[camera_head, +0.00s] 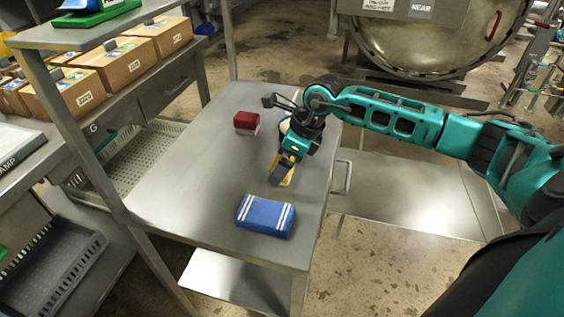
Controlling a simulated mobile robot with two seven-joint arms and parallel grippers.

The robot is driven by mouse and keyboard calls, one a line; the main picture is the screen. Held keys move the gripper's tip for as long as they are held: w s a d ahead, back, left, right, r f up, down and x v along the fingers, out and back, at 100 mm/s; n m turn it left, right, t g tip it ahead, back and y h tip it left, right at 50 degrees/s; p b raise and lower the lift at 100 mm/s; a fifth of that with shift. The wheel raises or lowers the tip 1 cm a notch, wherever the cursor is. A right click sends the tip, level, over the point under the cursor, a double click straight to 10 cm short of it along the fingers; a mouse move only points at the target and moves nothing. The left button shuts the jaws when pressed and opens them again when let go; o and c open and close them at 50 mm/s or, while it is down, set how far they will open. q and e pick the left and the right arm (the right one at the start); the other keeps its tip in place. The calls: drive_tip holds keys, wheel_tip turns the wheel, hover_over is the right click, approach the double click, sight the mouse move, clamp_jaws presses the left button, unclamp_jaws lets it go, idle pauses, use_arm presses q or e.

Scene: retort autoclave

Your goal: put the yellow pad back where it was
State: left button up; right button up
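The yellow pad (288,180) is on or just above the steel table, right of its middle, and is largely covered by my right gripper. My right gripper (281,175) points down at the pad, its fingers overlapping it in this view. I cannot tell whether the fingers are closed on the pad or whether the pad touches the table. My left gripper is not in view.
The steel table (190,180) also holds a red-and-white block (246,122) and a blue pad with white stripes (264,216). A white item (285,125) is partly hidden behind my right arm. The table's left part is clear. Boxes (115,65) line a shelf at left.

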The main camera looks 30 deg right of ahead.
drive_tip(key=v, duration=1)
drive_tip(key=shift+s+r, duration=0.15)
drive_tip(key=shift+r, duration=0.25)
drive_tip(key=shift+s+f, duration=0.1)
